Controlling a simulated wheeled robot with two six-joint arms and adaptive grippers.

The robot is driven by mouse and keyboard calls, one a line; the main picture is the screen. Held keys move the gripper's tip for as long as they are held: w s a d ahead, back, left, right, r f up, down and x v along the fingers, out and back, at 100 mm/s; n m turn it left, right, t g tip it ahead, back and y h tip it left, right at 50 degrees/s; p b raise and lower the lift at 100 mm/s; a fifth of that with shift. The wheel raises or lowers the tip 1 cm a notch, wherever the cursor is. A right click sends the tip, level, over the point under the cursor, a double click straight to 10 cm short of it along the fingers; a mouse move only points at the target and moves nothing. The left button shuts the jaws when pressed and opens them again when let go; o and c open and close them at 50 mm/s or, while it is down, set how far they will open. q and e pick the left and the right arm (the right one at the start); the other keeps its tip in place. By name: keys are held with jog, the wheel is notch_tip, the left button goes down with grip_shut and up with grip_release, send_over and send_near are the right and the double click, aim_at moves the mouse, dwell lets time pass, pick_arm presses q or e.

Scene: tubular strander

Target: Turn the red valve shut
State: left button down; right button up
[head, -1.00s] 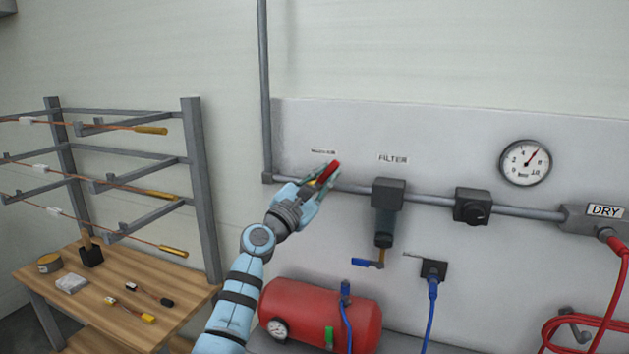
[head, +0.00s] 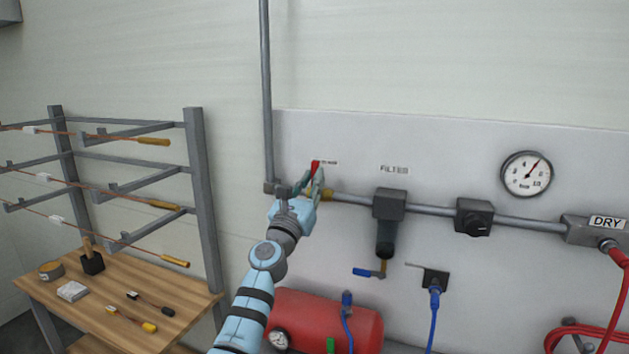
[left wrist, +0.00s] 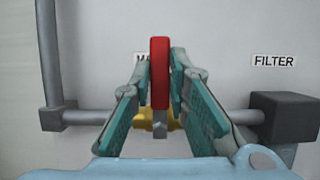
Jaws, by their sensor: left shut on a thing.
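The red valve handle (left wrist: 160,72) stands upright between the two fingers of my left gripper (left wrist: 160,92) in the left wrist view. The fingers are shut on it, one on each side. Its brass body (left wrist: 140,122) sits on the grey pipe behind the fingers. In the head view the red handle (head: 314,168) shows just above my left gripper (head: 309,186), pointing up and crosswise to the pipe. The label behind the handle is partly covered. My right gripper is not in view.
The filter (head: 388,205) hangs from the pipe (head: 432,210) to the right, with a blue-handled lever (head: 366,272) below it. A pressure gauge (head: 526,174) is farther right. A red tank (head: 330,318) sits below. A wire rack (head: 200,190) and wooden table (head: 185,293) stand left.

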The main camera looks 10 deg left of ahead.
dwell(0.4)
pick_arm(q)
jog(key=c, duration=1.5)
grip_release()
jog(key=shift+c, duration=0.2)
jog(key=s+a+f, duration=0.1)
jog(key=s+a, duration=0.2)
jog(key=s, duration=1.1)
jog(key=shift+s, duration=0.3)
jog(key=shift+f, duration=0.15)
